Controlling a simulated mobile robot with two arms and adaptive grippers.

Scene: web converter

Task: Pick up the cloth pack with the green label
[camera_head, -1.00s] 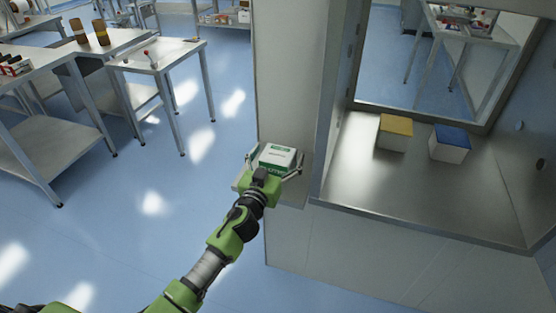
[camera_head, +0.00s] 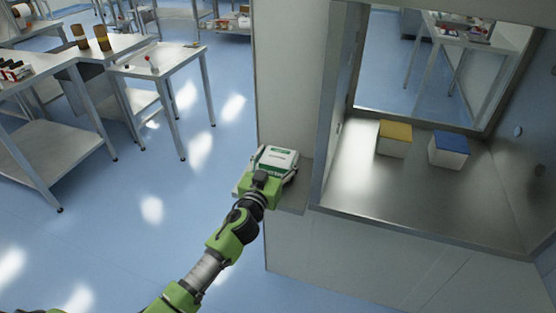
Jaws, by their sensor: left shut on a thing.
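The cloth pack with the green label (camera_head: 278,156) is a white box-shaped pack with green on its top and front. It is at a small metal ledge (camera_head: 295,200) on the side of the grey cabinet. My left gripper (camera_head: 275,168) is shut on the pack, with a finger against each side. The gripper's body hides the lower front of the pack, so I cannot tell whether it touches the ledge. My right gripper is not in view.
A white pack with a yellow top (camera_head: 395,138) and one with a blue top (camera_head: 449,149) stand inside the cabinet bay (camera_head: 400,195). The cabinet's wall edge (camera_head: 322,150) is right of my gripper. Metal tables (camera_head: 165,60) stand at the left, with open blue floor between.

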